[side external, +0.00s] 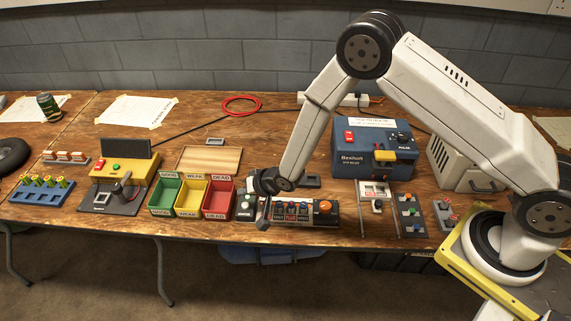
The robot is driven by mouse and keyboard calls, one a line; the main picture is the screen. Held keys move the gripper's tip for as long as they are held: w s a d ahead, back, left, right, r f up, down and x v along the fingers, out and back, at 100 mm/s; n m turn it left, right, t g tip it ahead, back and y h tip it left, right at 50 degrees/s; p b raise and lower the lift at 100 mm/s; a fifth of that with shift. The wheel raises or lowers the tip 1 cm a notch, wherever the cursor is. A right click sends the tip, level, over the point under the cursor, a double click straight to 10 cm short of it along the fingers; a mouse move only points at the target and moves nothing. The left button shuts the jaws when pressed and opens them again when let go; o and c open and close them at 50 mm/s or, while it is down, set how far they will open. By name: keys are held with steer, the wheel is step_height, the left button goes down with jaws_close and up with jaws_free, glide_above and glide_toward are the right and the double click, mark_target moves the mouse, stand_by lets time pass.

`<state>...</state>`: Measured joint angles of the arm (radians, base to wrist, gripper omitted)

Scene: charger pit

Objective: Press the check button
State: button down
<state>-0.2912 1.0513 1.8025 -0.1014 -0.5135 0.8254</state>
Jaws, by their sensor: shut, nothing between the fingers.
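My gripper (263,222) is shut and empty, pointing down near the front edge of the table. It is in front of the gap between a small dark box (244,210) and a dark control strip (292,218) with several buttons and a large orange knob. I cannot read any label naming the check button. The small box has a pale label and a button on it, close to the left of my gripper. A yellow tester (125,168) at the left also has a red switch and a green button. Whether my fingertips touch anything is unclear.
Green, yellow and red bins (218,200) stand left of my gripper. A blue power box (372,150) stands behind to the right, with small switch panels (408,215) in front. A wooden tray (210,158) and a red cable coil (241,104) lie farther back.

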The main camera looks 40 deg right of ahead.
steer(key=shift+r, duration=1.25)
steer(key=shift+d+r, duration=0.15)
steer(key=s+d+r+n+g+h, duration=0.2)
steer(key=s+d+r+g, duration=0.1)
steer(key=s+d+r, duration=0.6)
steer(key=s+d+r+n+g, duration=0.1)
steer(key=s+d+r, duration=0.1)
steer(key=s, duration=0.2)
steer(key=s+d+r+n+g, duration=0.1)
steer(key=s+d+r, duration=0.1)
steer(key=s, duration=0.3)
steer(key=s+d+r+g+h, duration=0.1)
steer(key=s+d+r, duration=0.1)
steer(key=s, duration=0.3)
steer(key=shift+s+d+r+n, duration=0.25)
steer(key=shift+d+r+n, duration=0.15)
steer(key=shift+d, duration=0.15)
